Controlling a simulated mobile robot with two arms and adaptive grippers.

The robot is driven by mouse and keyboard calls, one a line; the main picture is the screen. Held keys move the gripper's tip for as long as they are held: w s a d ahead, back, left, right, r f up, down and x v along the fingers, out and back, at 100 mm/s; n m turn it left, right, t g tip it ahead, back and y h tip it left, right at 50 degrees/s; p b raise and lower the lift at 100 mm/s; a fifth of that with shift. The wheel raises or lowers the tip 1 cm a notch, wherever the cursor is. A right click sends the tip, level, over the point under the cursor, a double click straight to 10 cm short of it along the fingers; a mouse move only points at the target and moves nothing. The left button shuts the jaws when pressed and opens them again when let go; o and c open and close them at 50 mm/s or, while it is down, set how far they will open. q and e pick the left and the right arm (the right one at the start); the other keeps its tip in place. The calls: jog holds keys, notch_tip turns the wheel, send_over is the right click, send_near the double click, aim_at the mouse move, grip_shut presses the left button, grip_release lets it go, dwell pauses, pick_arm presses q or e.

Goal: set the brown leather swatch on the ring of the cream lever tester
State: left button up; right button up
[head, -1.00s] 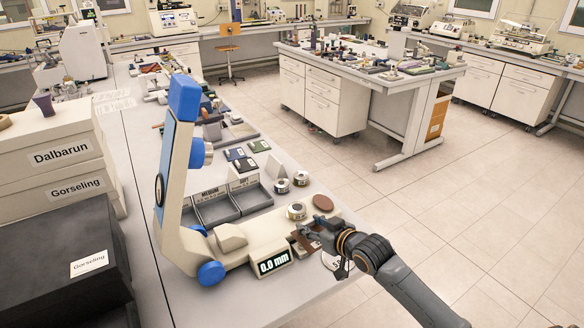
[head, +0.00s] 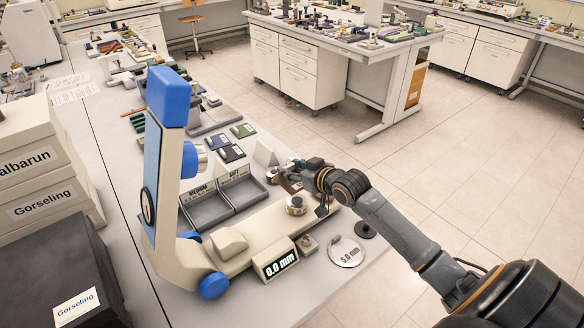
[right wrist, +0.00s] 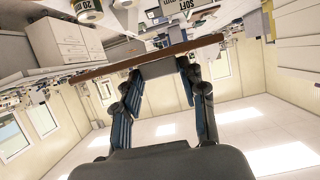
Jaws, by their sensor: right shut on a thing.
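The cream lever tester (head: 262,231) stands on the near table, with a tall blue-topped arm and a display reading 0.0 mm. A round metal piece (head: 296,206), which looks like its ring, sits on the cream beam. My right gripper (head: 288,176) is shut on the brown leather swatch (head: 291,186), above the far side of the beam, behind and apart from the ring. In the right wrist view the swatch (right wrist: 190,46) shows nearly edge-on as a thin brown strip between the fingertips (right wrist: 160,66). My left gripper is out of view.
Two grey trays (head: 211,219) lie behind the beam, with dark swatches (head: 231,153) beyond. A small brownish block (head: 308,244) and a round 5.0 mm piece (head: 346,251) lie in front. Boxes (head: 42,200) stand at the left. A numbered tin (right wrist: 88,11) shows in the right wrist view.

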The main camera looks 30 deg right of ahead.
aim_at(292, 184)
jog(key=shift+w, duration=0.15)
jog(key=shift+w+f+p, duration=0.2)
jog(key=shift+p, duration=0.25)
jog(key=shift+s+f+b, duration=0.1)
jog(key=shift+f+b, duration=0.55)
jog(key=shift+f, duration=0.1)
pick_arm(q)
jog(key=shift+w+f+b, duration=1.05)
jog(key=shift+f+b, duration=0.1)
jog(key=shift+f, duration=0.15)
pick_arm(e)
jog(key=shift+f, duration=2.05)
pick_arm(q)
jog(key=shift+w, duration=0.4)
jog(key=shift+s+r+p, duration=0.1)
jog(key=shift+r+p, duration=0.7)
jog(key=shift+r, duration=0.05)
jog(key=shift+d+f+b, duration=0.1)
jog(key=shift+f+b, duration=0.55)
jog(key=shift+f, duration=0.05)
pick_arm(e)
jog(key=shift+f, duration=1.05)
jog(key=o, duration=1)
